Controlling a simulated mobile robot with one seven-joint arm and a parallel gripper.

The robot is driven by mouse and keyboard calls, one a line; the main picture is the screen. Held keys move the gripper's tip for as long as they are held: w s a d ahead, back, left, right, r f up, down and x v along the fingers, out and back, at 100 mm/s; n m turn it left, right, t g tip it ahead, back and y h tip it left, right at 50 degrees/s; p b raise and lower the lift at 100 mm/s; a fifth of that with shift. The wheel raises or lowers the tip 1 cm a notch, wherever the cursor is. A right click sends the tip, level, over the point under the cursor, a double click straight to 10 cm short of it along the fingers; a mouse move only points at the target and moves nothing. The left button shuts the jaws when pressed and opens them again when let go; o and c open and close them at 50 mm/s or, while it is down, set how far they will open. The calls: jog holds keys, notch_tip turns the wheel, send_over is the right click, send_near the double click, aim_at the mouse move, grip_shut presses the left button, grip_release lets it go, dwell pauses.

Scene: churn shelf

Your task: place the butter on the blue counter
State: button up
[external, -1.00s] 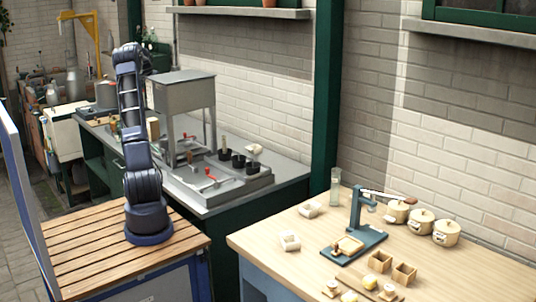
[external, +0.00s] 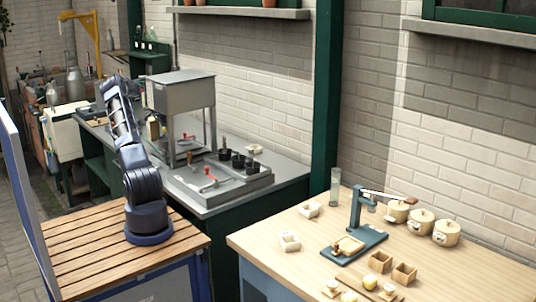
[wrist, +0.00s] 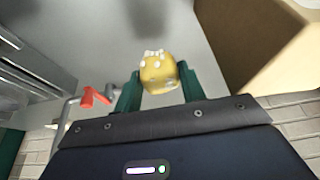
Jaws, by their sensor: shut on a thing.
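In the wrist view my gripper (wrist: 157,88) has its green fingers closed on a small yellow lump with white spots (wrist: 157,71), which looks like the butter. A grey surface lies behind it. In the external view my arm reaches back over the grey counter, and its gripper and the held lump are hidden or too small to make out. A wooden-topped counter with a bluish front (external: 255,289) stands at the lower right; it seems to be the blue counter.
The wooden counter holds a blue press (external: 352,240), cream pots (external: 420,221), small wooden boxes (external: 403,273) and yellow lumps (external: 349,296). Its left front is fairly clear. The grey counter (external: 285,172) carries a metal stand (external: 180,92), a red-handled tap (wrist: 93,97) and dark cups (external: 238,160).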

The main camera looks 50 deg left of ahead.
aim_at(164, 127)
jog(key=shift+w+d+f, duration=0.15)
jog(key=shift+w+f, duration=0.25)
jog(key=shift+w, duration=0.05)
jog(key=shift+f, duration=2.35)
jog(key=shift+f, duration=0.15)
jog(key=o, duration=1.1)
jog(key=shift+c, duration=0.2)
jog(key=v, duration=1.1)
jog(key=shift+r, duration=0.4)
jog(key=shift+o, duration=0.5)
jog(key=shift+s+r, duration=0.15)
jog(key=shift+r, duration=0.1)
